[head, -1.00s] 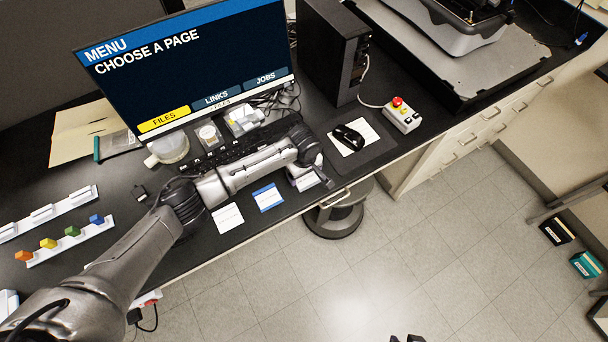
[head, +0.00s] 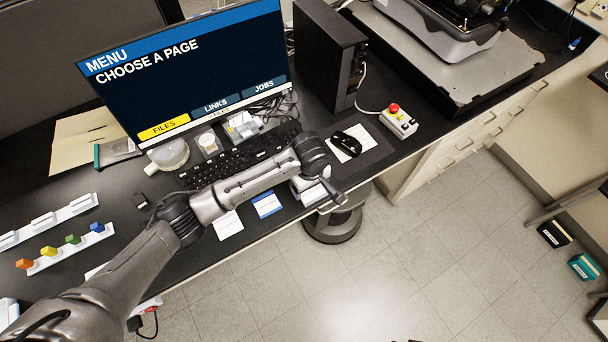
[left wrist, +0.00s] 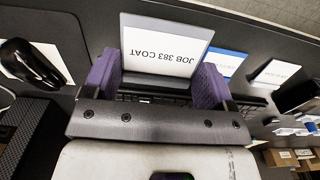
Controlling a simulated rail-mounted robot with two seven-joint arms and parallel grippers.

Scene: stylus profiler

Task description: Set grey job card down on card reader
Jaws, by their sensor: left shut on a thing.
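My left gripper (head: 333,192) is in the head view at the front edge of the desk, beyond the row of cards. In the left wrist view its two purple fingers (left wrist: 157,80) are shut on the grey job card (left wrist: 166,45), with a white label reading "JOB 383 COAT". The held card (head: 312,194) shows only partly in the head view, behind the wrist. A blue-edged card (head: 267,203) and a white card (head: 227,224) lie on the desk to its left. I cannot make out which item is the card reader. My right gripper is not in view.
A keyboard (head: 232,162) and monitor (head: 190,70) stand behind my arm. A mouse (head: 347,144) on a pad and a box with a red button (head: 399,122) are to the right. Coloured blocks on a white strip (head: 62,251) are at left. A stool (head: 335,226) stands below the edge.

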